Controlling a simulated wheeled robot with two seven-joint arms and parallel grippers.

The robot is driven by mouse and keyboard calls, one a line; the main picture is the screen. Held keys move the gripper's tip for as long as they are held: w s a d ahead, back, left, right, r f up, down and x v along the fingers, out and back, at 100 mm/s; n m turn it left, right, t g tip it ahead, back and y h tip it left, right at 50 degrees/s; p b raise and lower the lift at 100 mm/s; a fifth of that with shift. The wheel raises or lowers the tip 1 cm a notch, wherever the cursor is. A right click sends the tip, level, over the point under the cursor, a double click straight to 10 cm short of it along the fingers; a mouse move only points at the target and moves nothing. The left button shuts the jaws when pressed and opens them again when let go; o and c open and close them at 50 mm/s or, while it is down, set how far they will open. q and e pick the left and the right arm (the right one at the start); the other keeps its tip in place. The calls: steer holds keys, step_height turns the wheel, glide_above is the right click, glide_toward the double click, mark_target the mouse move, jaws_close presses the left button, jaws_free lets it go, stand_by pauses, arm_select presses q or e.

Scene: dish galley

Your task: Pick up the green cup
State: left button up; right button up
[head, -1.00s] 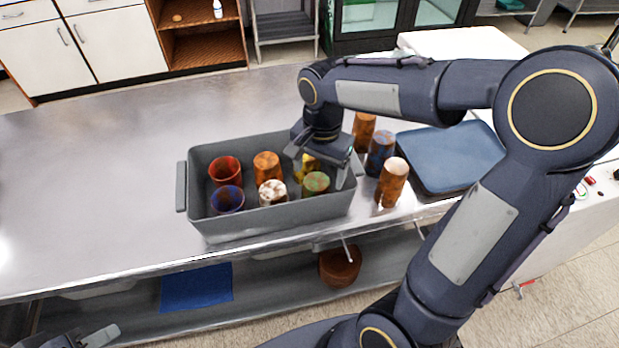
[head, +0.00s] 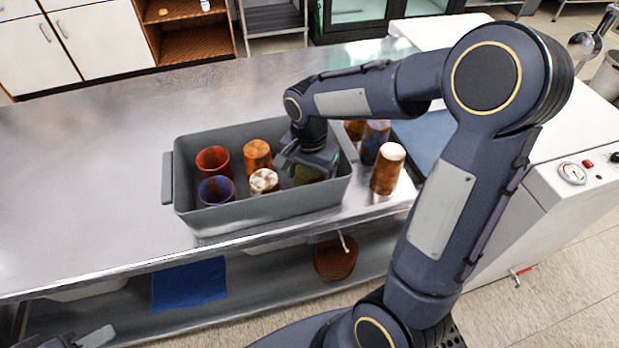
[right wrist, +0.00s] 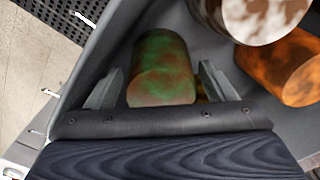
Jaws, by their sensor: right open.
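The green cup (right wrist: 161,68), mottled green and brown, stands in the grey bin at its right end. In the head view my right gripper mostly covers it, and only a bit of green (head: 306,174) shows. My right gripper (head: 303,172) points down into the bin. In the right wrist view its two fingers (right wrist: 155,90) are open, one on each side of the green cup, with a gap visible on both sides. My left gripper (head: 85,341) shows only in part at the bottom left edge, and its jaws cannot be made out.
The grey bin (head: 262,212) also holds a red cup (head: 213,161), a blue cup (head: 216,191), an orange cup (head: 257,155) and a white-brown cup (head: 264,181). Right of the bin, an orange cup (head: 388,168) and a blue-brown cup (head: 374,141) stand. The counter's left (head: 80,190) is clear.

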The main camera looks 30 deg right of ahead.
steer(key=shift+f, duration=1.6)
steer(key=shift+c, duration=0.4)
steer(key=c, duration=0.7)
